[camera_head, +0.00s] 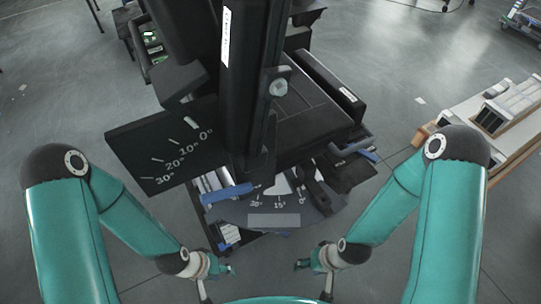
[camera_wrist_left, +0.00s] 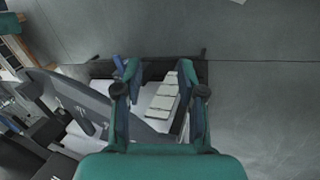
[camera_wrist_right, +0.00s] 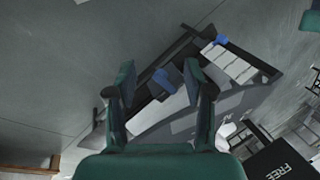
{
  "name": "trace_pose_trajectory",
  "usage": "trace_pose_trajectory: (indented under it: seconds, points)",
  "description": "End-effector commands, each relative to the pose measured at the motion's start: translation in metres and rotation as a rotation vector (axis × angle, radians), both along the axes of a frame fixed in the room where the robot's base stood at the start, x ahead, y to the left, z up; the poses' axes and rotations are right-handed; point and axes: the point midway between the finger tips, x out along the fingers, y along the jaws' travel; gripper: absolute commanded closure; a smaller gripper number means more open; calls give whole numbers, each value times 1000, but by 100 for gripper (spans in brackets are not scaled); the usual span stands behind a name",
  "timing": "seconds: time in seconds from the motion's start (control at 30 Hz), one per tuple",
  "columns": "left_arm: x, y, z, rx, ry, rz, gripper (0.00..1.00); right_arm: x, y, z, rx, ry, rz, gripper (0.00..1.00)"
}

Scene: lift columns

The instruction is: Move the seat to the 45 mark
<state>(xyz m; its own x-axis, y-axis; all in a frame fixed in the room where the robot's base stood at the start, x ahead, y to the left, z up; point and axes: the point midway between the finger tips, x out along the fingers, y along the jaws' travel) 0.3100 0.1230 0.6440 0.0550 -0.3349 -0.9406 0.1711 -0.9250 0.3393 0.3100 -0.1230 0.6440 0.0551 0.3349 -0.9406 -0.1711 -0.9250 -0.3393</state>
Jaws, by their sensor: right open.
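A tall black machine stands in front of me in the head view, with a dark upright column (camera_head: 240,90). A broad, flat-topped black part (camera_head: 305,112) lies right of the column; I cannot tell whether it is the seat. A dark curved scale (camera_head: 277,212) low on the machine reads 30, 15 and 0. A black plate (camera_head: 150,145) on the left reads 0, 10, 20 and 30. I can read no 45. My left gripper (camera_head: 226,268) is open and empty below the scale. My right gripper (camera_head: 303,265) is open and empty, also below it.
Blue handles stick out at the machine's lower left (camera_head: 228,193) and right (camera_head: 358,148). A wooden-edged bench (camera_head: 500,115) stands at the right. A sign reading FREE (camera_wrist_right: 278,162) shows in the right wrist view.

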Motion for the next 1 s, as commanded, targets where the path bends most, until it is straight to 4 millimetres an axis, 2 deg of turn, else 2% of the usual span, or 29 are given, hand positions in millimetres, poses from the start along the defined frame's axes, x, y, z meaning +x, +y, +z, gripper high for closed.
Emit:
trace_pose_trajectory:
  seconds: [0.47,0.53,0.77,0.87,1.0]
  points:
    - [0,0,0,0,0,0,60,0,0,0,0,0,0,48]
    - [0,0,0,0,0,0,60,0,0,0,0,0,0,54]
    - [0,0,0,0,0,0,60,0,0,0,1,3,-9,55]
    - [0,0,0,0,0,0,60,1,0,1,3,17,-64,55]
    - [0,0,0,0,0,0,60,13,1,2,27,25,-241,55]
